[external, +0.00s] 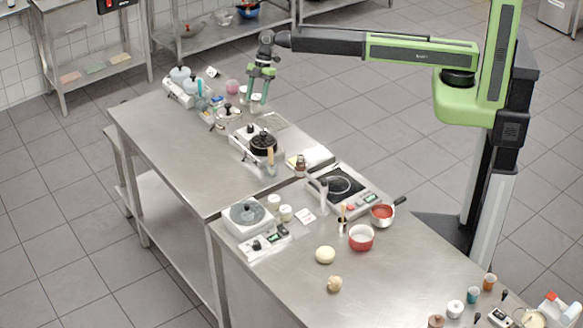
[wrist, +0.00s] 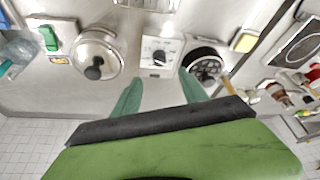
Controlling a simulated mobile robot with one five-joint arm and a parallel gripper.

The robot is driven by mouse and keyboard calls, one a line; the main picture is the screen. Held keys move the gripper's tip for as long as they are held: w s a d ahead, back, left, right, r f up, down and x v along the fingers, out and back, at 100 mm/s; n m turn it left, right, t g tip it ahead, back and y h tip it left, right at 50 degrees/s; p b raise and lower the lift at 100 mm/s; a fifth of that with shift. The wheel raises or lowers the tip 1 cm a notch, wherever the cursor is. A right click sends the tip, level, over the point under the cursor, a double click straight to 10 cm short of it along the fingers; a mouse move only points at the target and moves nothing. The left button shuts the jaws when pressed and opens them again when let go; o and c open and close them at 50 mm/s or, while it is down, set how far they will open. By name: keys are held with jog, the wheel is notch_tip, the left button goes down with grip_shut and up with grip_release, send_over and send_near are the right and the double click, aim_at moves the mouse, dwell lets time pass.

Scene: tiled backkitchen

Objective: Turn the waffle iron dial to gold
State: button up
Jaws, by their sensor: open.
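A white panel with a dial (wrist: 160,57) shows in the wrist view, beyond and between my fingertips; its marks are too small to read. A round dark ribbed plate (wrist: 205,68) lies to its right. I cannot tell for certain which appliance is the waffle iron. My gripper (wrist: 160,92) has its two green fingers spread apart with nothing between them. In the external view my gripper (external: 257,98) points down above the far table, near a white appliance (external: 240,150) with a black round top (external: 263,143). I see no contact with the dial.
A lidded steel pot (wrist: 97,55) stands left of the panel. An induction hob (external: 342,187), a grey round-topped appliance (external: 246,214) and a red saucepan (external: 382,214) stand on the near table. Bare steel table top (external: 175,150) lies left of the white appliance.

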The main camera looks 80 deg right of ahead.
aim_at(251, 125)
jog(key=b+x, duration=0.9)
jog(key=x, duration=0.3)
jog(key=shift+r, duration=0.2)
grip_shut()
